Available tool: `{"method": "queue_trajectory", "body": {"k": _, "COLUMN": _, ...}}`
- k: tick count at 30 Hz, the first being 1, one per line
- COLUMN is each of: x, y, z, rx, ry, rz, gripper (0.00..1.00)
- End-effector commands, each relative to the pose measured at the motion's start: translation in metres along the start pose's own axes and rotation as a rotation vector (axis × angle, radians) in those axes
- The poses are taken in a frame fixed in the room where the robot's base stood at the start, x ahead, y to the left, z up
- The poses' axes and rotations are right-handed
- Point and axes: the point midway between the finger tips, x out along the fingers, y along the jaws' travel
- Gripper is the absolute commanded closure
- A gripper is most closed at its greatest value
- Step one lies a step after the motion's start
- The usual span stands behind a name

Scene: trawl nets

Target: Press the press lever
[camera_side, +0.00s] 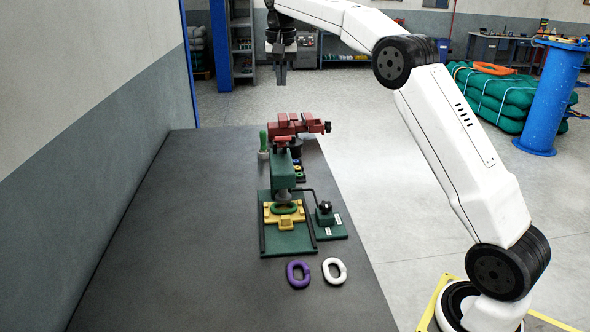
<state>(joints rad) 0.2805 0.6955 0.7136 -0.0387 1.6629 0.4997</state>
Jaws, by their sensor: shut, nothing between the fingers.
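A green press (284,170) stands on the dark bench, with a grey ram over a yellow fixture (270,214). A green oval link (284,209) lies in the fixture under the ram. To the right, a small green box with a black knob-like handle (326,207) is joined to the press by a thin black line; this may be the press lever, but I cannot tell for certain. My gripper (283,82) hangs pointing down, beyond and above the bench's far end in the picture. Its fingers are shut and empty, well apart from the press.
A red vise (300,125) and a green upright handle (264,141) stand behind the press. A purple link (298,273) and a white link (334,271) lie in front. The bench (185,240) is clear on the left, beside a wall.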

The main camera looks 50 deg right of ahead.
Motion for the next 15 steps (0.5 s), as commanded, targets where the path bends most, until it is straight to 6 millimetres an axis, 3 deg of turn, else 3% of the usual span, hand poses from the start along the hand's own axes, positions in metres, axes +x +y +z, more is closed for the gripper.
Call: {"method": "queue_trajectory", "body": {"k": 15, "x": 0.057, "y": 0.001, "z": 0.001, "rx": 0.001, "ry": -0.002, "rz": 0.001, "gripper": 1.0}}
